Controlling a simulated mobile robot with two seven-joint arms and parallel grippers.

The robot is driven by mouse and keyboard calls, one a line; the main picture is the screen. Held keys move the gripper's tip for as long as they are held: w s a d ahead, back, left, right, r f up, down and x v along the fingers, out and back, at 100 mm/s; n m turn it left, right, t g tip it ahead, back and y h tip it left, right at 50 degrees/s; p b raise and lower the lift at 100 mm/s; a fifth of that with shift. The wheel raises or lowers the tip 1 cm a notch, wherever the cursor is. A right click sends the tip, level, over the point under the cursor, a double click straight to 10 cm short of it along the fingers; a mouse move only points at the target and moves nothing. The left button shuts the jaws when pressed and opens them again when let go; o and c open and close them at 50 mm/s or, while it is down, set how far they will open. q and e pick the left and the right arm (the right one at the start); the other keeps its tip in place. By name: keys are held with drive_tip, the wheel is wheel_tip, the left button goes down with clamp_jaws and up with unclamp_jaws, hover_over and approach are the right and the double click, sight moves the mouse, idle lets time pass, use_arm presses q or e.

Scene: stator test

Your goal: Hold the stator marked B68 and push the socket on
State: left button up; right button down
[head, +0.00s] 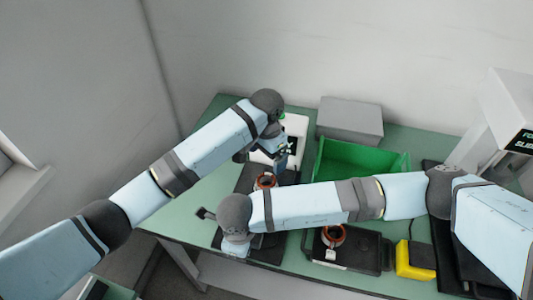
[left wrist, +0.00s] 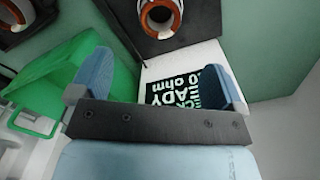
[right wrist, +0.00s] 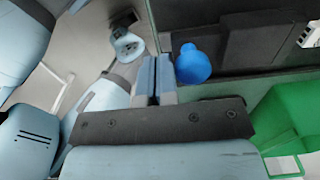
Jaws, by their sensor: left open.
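One stator, a copper-coloured ring (head: 265,181), sits on a black plate behind my right wrist; in the left wrist view a ring (left wrist: 160,17) stands on a black plate at the top. Another stator (head: 333,236) with a white tag is on a black block at the front. No B68 mark is readable, and I cannot pick out the socket. My left gripper (left wrist: 155,85) is open and empty, above the white tester with its black display (left wrist: 175,95). My right gripper (right wrist: 154,80) has its fingers together; a blue rounded knob (right wrist: 193,65) shows beside them.
A green bin (head: 345,165) stands right of the tester, with a grey box (head: 350,118) behind it. A yellow and black block (head: 415,260) is at the front right. My right arm crosses low over the table. The table's left part is clear.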

sight(266, 181)
use_arm(q)
wheel_tip(266, 181, down, 12)
drive_tip(key=shift+r+n, duration=0.1)
drive_tip(key=shift+n, duration=1)
drive_tip(key=shift+c, duration=0.3)
drive_tip(key=c, duration=1.2)
drive_tip(key=shift+o, duration=0.2)
